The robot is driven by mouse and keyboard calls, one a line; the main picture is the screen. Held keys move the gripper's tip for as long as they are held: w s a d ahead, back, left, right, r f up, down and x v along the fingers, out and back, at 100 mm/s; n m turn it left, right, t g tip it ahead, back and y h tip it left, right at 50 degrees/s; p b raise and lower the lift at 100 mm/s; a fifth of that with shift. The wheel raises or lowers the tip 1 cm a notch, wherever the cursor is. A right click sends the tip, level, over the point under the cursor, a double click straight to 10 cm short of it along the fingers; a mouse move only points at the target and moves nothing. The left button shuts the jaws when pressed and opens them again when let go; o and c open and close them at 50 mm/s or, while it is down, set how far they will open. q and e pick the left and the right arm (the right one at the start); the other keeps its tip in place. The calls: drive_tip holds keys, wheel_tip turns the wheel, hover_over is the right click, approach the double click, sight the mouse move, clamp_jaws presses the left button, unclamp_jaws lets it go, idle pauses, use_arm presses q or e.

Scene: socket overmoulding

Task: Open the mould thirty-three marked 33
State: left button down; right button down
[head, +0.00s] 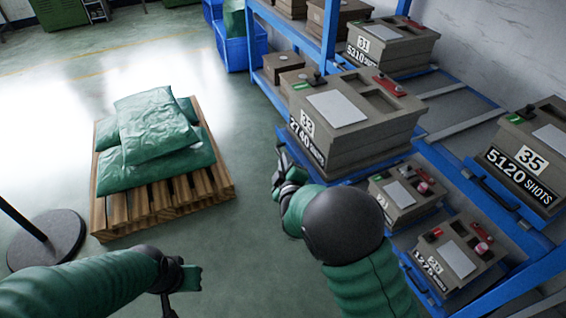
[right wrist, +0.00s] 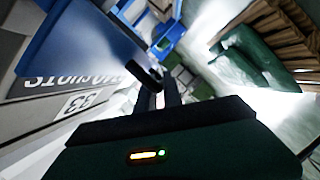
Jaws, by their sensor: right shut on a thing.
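The mould marked 33 (head: 342,138), a tan block with a "2740 SHOTS" label, a white plate and a red part on top, sits on a blue tray (head: 350,176) in the rack. Its label shows upside down in the right wrist view (right wrist: 85,103). My right gripper (head: 283,166) is at the tray's front edge. In the right wrist view it is shut on a black handle (right wrist: 143,74) on the blue front; the exact grip is partly hidden. My left gripper (head: 181,286) is low over the floor, away from the rack; its jaws are unclear.
Moulds marked 31 (head: 388,48) and 35 (head: 532,152) stand on neighbouring rack places. Smaller moulds (head: 405,196) sit below at right. A pallet (head: 162,207) with green sacks (head: 152,128) and a round stand base (head: 46,240) are on the left. Floor between pallet and rack is clear.

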drive_tip(key=shift+s+f, duration=0.1)
drive_tip(key=shift+f, duration=0.25)
drive_tip(key=c, duration=1.8)
unclamp_jaws()
drive_tip(key=shift+o, duration=0.2)
drive_tip(key=shift+a, duration=0.1)
drive_tip(key=shift+w+r, duration=0.15)
drive_tip(key=shift+w, duration=0.05)
